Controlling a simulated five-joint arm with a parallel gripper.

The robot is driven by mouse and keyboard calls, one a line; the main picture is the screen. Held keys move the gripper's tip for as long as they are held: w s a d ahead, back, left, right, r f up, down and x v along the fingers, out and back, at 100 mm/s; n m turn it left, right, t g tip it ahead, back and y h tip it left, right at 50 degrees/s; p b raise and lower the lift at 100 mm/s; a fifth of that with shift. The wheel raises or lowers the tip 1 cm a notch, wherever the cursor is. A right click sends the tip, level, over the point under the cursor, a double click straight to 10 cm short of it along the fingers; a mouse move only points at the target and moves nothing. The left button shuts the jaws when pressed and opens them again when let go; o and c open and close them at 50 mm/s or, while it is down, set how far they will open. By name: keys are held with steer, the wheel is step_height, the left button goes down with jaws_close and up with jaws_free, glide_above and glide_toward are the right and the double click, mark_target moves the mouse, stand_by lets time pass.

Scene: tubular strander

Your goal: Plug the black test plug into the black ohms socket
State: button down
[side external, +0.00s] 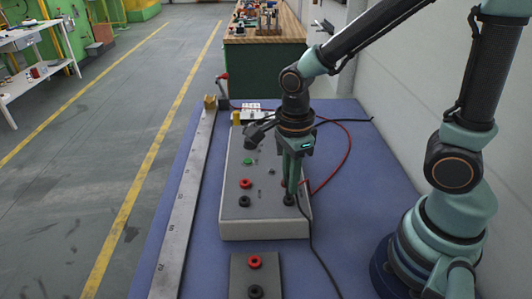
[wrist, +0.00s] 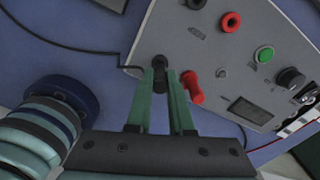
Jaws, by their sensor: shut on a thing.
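My gripper (side external: 290,190) points down over the front right part of the grey meter box (side external: 265,228). It is shut on the black test plug (wrist: 161,84), which also shows between the fingers in the wrist view (wrist: 160,68). The plug is at the black ohms socket (side external: 289,201), at the box's front right. The fingers and plug hide most of that socket, so I cannot tell how deep the plug sits. A black lead runs from there toward the front edge. A red plug (wrist: 194,87) stands beside the fingers, with a red lead in the side view.
The box also has a red socket (side external: 246,183), a black socket (side external: 244,201), a green button (wrist: 264,54), a knob (wrist: 290,78) and a display (wrist: 249,110). A small plate (side external: 240,277) with red and black sockets lies in front. A long metal bar (side external: 184,200) lies left.

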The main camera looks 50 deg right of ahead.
steer(key=shift+f, duration=0.65)
steer(key=c, duration=0.7)
jaws_free()
step_height(320, 180, up, 11)
steer(key=shift+r, duration=0.55)
steer(key=d+r+n+t, duration=0.1)
steer(key=d+n+t, duration=0.1)
steer(key=n, duration=0.5)
steer(key=d+r+n+t, duration=0.1)
steer(key=d+n, duration=0.1)
steer(key=n, duration=0.6)
steer(key=d+r+n+t, duration=0.1)
steer(key=d+n+t, duration=0.1)
steer(key=n, duration=0.5)
steer(key=shift+t, duration=0.3)
